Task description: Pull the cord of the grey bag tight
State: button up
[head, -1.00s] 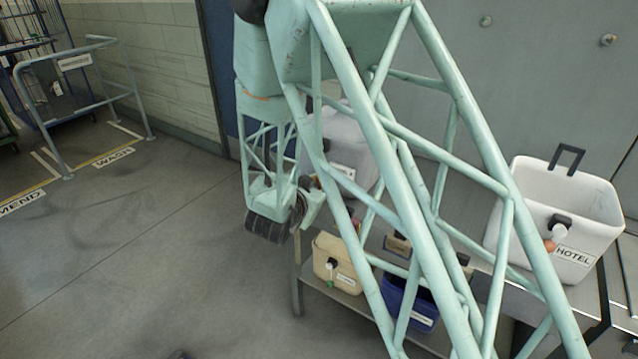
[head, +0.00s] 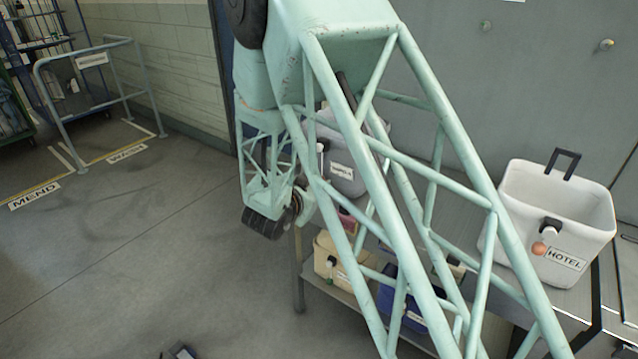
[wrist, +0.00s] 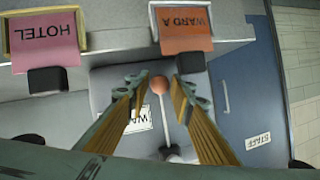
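A white cord (wrist: 164,112) ends in an orange ball (wrist: 159,85). My gripper (wrist: 158,82) is open, its two fingertips on either side of the ball with small gaps. Whether either finger touches the ball is hard to tell. In the head view the fingers cannot be made out.
A white HOTEL bag (head: 580,222) stands at the right. A cream bag (head: 325,262) and a blue bag (head: 386,300) sit on a lower shelf. Pink HOTEL (wrist: 45,42) and orange WARD A (wrist: 183,28) cards border the wrist view's top.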

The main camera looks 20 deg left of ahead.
jog(key=shift+o, duration=1.3)
jog(key=shift+s, duration=0.1)
jog(key=v, duration=1.1)
jog(key=shift+s, duration=0.4)
jog(key=shift+r, duration=0.15)
